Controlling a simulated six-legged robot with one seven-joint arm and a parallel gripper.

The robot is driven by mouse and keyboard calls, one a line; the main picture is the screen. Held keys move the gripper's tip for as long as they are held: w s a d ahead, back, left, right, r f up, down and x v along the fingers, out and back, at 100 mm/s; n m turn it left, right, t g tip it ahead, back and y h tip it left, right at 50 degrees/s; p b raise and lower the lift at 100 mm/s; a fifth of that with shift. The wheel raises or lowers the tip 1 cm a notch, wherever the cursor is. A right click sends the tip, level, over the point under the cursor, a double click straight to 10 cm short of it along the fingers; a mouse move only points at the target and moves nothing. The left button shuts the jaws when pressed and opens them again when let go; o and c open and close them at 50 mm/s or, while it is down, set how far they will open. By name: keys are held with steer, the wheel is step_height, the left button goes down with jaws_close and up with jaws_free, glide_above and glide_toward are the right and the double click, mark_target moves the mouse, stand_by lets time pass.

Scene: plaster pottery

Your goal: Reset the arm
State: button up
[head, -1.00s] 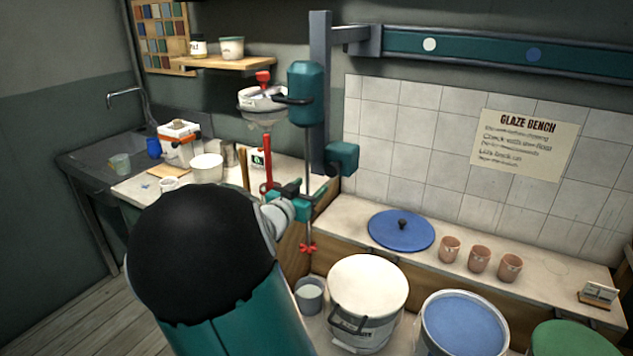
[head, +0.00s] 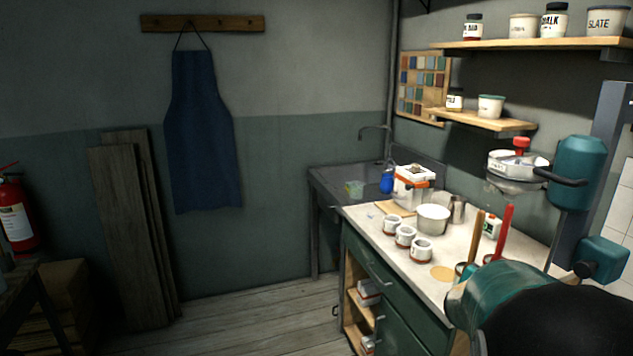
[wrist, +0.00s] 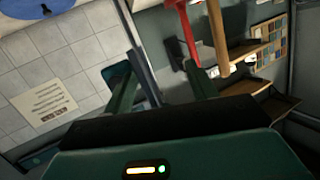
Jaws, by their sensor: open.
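My arm shows as a teal and black link at the lower right of the head view; its gripper end is hidden there. In the wrist view my gripper (wrist: 160,72) reaches up from its teal body with two green fingers spread apart. No object sits between the fingers. A red handle (wrist: 184,32) and a wooden handle (wrist: 217,40) stand behind the fingertips, and I cannot tell the distance. In the head view the red handle (head: 499,232) and the wooden handle (head: 475,238) stand upright just behind my arm.
The counter (head: 392,246) holds several white cups, a white pot (head: 432,218) and an orange-trimmed container (head: 412,188). A teal wall-mounted mixer (head: 577,172) stands close above my arm. A blue apron (head: 200,135) hangs on the back wall.

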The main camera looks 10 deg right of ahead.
steer(key=s+a+r+n+t+y, duration=0.15)
steer(key=a+n+y, duration=0.35)
steer(key=a, duration=0.8)
steer(key=a+r+n+t+y, duration=0.1)
steer(key=a+n+t+y, duration=0.15)
steer(key=a+y, duration=0.7)
steer(key=s+a+f+n+g+h, duration=0.1)
steer(key=s+a+n+g, duration=0.1)
steer(key=s+a, duration=0.4)
steer(key=s+a+f+n+g, duration=0.1)
steer(key=s+a+n+g, duration=0.2)
steer(key=s+a, duration=0.4)
steer(key=s+g, duration=0.1)
steer(key=s, duration=0.4)
steer(key=shift+n+h, duration=0.35)
steer(key=shift+f, duration=0.1)
steer(key=c, duration=0.5)
steer(key=shift+o, duration=0.2)
steer(key=shift+d, duration=0.15)
steer(key=shift+d, duration=0.1)
